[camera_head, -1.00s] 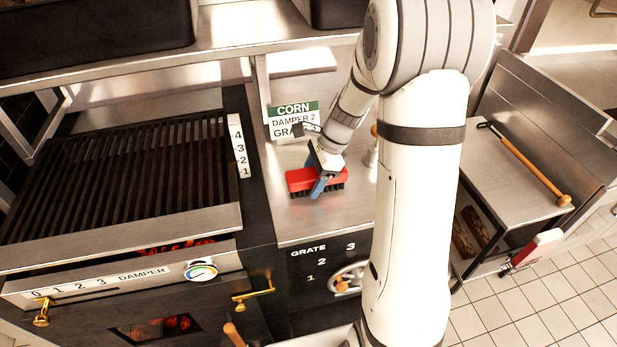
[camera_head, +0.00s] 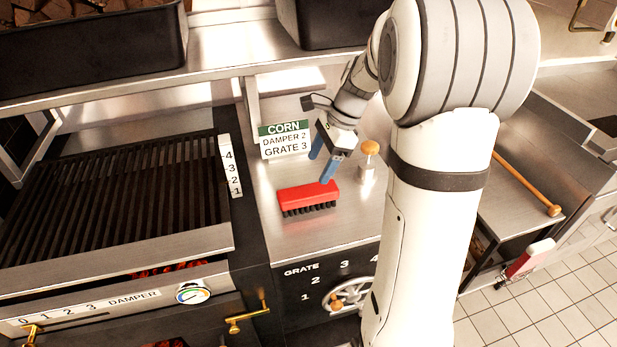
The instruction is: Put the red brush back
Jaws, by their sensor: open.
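The red brush (camera_head: 308,196) lies on the steel counter (camera_head: 300,235) to the right of the grill, with its dark bristles downward. My gripper (camera_head: 323,165) has blue fingers spread apart and empty. It is above and behind the brush, slightly to its right, and looks apart from it. My arm hides part of the counter's right side.
A sign (camera_head: 284,140) reading CORN, DAMPER 2, GRATE 3 stands behind the brush. A wooden-knobbed metal piece (camera_head: 369,160) stands right of my gripper. The grill grate (camera_head: 120,195) is at left, with glowing coals below. A long wooden handle (camera_head: 525,182) lies on the right-hand steel top.

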